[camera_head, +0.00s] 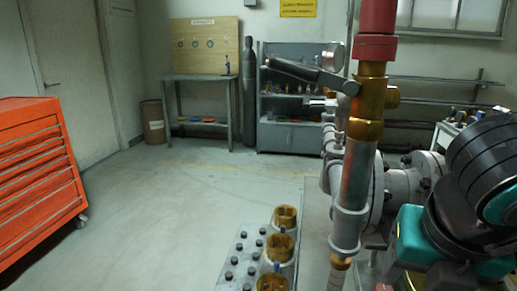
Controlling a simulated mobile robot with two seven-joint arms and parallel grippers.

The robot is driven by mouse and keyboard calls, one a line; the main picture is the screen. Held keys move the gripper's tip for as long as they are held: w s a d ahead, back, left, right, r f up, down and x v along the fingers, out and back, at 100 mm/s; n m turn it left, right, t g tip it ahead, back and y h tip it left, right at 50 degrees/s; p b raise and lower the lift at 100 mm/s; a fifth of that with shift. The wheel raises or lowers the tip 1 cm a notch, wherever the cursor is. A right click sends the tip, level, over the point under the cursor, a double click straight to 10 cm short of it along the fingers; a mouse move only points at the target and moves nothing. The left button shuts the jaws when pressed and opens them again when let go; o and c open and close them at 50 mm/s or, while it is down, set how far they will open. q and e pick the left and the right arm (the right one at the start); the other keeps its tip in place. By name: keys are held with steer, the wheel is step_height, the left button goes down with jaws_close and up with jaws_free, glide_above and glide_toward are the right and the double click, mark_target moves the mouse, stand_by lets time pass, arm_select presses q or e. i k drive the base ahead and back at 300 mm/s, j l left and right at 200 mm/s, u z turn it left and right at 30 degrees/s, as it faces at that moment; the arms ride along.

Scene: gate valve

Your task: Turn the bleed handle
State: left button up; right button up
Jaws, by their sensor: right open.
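The bleed handle (296,70) is a black-gripped lever at upper centre, tilted slightly down to the right. Its metal end meets a brass valve body (371,97) on a vertical copper-coloured pipe (357,180). A red fitting (376,38) sits above the brass body. My right arm (468,215), black and teal, fills the lower right, to the right of the pipe and below the handle. It is apart from the handle, which nothing grips. Its fingertips are hard to make out among the pipe parts. My left gripper is out of view.
Large grey flanges (402,190) stand behind the pipe, close to my right arm. A bolted plate with brass cups (280,247) lies at bottom centre. An orange tool cabinet (38,175) stands at left. A workbench (202,79) and grey shelving (288,133) are at the back. The middle floor is clear.

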mark_target(375, 247)
steer(key=k, duration=0.9)
